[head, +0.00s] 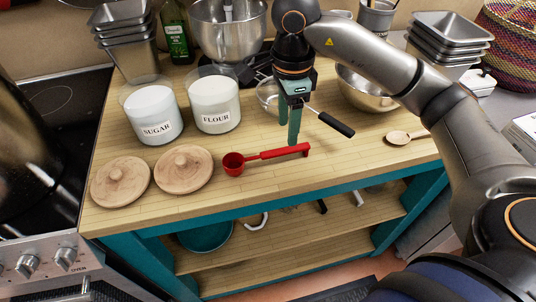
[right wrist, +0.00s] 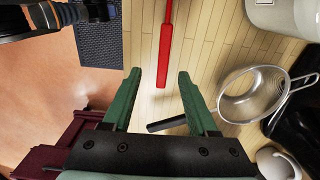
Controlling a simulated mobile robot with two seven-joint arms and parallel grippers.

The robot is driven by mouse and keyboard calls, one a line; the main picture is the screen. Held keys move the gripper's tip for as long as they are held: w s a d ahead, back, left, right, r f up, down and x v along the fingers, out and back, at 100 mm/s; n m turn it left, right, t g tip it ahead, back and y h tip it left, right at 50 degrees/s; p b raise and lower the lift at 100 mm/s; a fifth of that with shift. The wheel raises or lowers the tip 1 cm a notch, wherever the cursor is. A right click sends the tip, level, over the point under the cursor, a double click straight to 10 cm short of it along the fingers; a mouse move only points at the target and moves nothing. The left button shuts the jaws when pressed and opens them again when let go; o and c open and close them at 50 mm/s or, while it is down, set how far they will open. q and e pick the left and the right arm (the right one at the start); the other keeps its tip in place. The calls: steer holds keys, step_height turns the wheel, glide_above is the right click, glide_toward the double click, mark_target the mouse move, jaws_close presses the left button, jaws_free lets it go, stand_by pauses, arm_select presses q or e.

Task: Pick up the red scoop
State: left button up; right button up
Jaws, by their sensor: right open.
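The red scoop (head: 262,158) lies on the wooden worktop near its front edge, in front of the flour canister. Its bowl points left and its handle points right. My right gripper (head: 289,140) is above the worktop, over the right part of the handle, with its fingers pointing down. In the right wrist view the red handle (right wrist: 163,62) comes down from the top edge and ends between the open green fingers of my right gripper (right wrist: 170,75). The fingers are empty. The scoop's bowl is out of the wrist view. My left gripper is not in view.
The flour canister (head: 215,103) and sugar canister (head: 153,113) stand behind the scoop. Two wooden lids (head: 183,172) lie to its left. A strainer (right wrist: 252,92) with a black handle (head: 337,125) lies close to my right gripper. A wooden spoon (head: 399,137) lies farther right.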

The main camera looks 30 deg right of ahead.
mark_target(286, 149)
steer(key=f, duration=0.5)
steer(key=f+p, duration=0.1)
steer(key=f, duration=0.2)
steer(key=shift+w+d+f, duration=0.2)
steer(key=shift+w+f, duration=0.05)
steer(key=shift+c, duration=0.4)
jaws_close()
stand_by(0.7)
